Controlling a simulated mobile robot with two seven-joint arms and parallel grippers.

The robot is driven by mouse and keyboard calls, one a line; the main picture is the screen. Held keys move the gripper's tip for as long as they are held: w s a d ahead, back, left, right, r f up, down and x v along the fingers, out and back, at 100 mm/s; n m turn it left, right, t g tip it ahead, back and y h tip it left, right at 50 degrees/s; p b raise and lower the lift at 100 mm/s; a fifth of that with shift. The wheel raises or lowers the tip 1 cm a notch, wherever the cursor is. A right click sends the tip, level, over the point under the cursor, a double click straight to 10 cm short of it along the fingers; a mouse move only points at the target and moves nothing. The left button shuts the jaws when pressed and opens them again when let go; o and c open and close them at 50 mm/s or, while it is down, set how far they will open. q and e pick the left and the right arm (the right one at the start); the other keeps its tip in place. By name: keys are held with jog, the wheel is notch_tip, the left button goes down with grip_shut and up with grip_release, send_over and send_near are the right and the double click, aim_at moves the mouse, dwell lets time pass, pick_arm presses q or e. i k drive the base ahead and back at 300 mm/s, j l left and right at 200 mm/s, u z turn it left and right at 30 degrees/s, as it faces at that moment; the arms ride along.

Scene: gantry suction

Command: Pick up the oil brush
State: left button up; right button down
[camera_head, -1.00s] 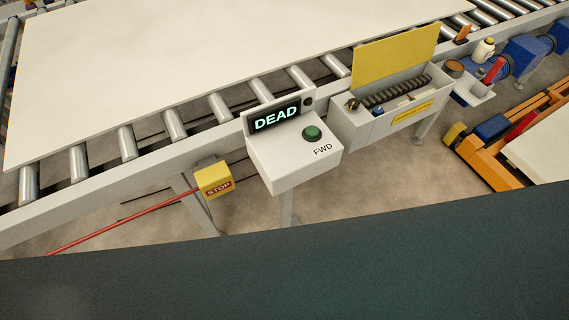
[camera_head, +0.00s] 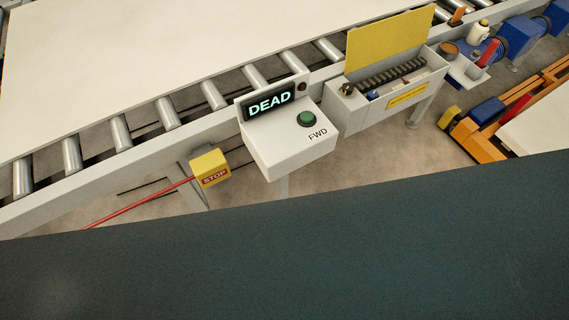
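I cannot make out the oil brush for certain. A small grey shelf (camera_head: 466,68) at the upper right, fixed by the conveyor, holds small items. These include a white bottle with a yellowish cap (camera_head: 478,32), a round brown tin (camera_head: 449,50) and an upright red item (camera_head: 488,52). A small dark item (camera_head: 474,56) sits between them, too small to name. Neither of my grippers is in view.
A roller conveyor carries a large white board (camera_head: 120,55). Along its near side are a yellow stop box (camera_head: 210,166) with a red cord, a control box (camera_head: 290,145) reading DEAD, and an open box with a yellow lid (camera_head: 388,42). An orange pallet truck (camera_head: 478,147) stands right.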

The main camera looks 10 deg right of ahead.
aim_at(494, 44)
jog(key=z, duration=1.65)
